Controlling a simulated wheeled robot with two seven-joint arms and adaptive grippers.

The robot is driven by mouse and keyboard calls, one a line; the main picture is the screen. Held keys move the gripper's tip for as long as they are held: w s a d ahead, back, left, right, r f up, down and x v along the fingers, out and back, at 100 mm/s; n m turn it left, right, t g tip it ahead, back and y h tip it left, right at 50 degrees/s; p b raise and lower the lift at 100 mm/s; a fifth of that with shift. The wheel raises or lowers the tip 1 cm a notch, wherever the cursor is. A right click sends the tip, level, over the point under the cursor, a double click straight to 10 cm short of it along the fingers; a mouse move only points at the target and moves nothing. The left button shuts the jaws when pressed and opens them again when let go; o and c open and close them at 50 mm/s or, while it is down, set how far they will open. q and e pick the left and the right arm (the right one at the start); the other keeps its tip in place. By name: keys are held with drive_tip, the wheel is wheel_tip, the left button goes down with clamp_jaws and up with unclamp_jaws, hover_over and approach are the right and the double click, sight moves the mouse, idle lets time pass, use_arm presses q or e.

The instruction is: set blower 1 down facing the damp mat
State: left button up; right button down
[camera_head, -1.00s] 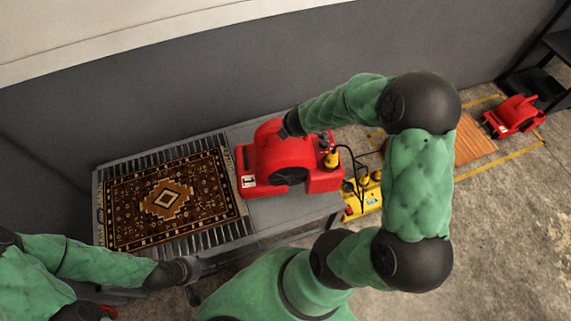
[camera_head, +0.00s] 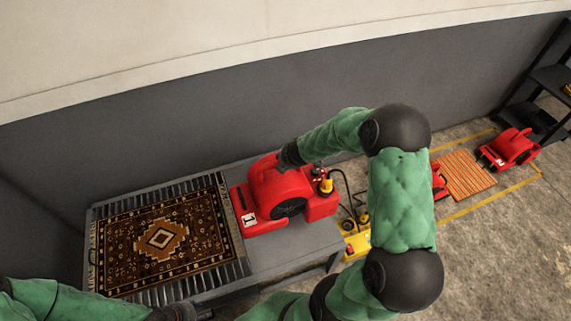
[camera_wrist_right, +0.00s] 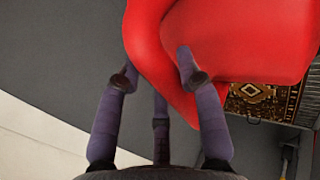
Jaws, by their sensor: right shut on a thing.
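Blower 1 (camera_head: 272,191), red with a white label marked 1, sits upright on the bench, or just above it. Its labelled end points left, towards a dark patterned mat (camera_head: 192,222) on the slatted part. An orange striped mat (camera_head: 466,174) lies on the floor at the right; I cannot tell which mat is damp. My right gripper (camera_head: 289,155) is shut on the blower's top; in the right wrist view its fingers (camera_wrist_right: 157,78) straddle a red part of blower 1 (camera_wrist_right: 240,40). My left gripper (camera_head: 184,313) is at the bottom edge, partly cut off, by the bench's front.
The bench (camera_head: 285,252) has a bare strip in front of the blower. A yellow box (camera_head: 357,243) with cables stands at its right end. Another red blower (camera_head: 510,148) stands beyond the striped mat, within yellow floor tape. A dark shelf (camera_head: 545,95) is at far right.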

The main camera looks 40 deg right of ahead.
drive_tip(key=w+d+f+b, duration=0.1)
drive_tip(key=w+d+f, duration=0.3)
drive_tip(key=w+f, duration=0.1)
drive_tip(key=shift+w+d+b, duration=0.1)
drive_tip(key=shift+d+b, duration=0.25)
drive_tip(key=shift+w+d+f, duration=0.2)
drive_tip(key=shift+f, duration=0.25)
wheel_tip(320, 180, down, 3)
drive_tip(key=shift+b, duration=1.1)
drive_tip(key=c, duration=1.2)
unclamp_jaws()
drive_tip(key=shift+s+a+f, duration=0.25)
drive_tip(key=shift+f, duration=0.2)
drive_tip(key=o, duration=0.4)
drive_tip(key=shift+r, duration=0.1)
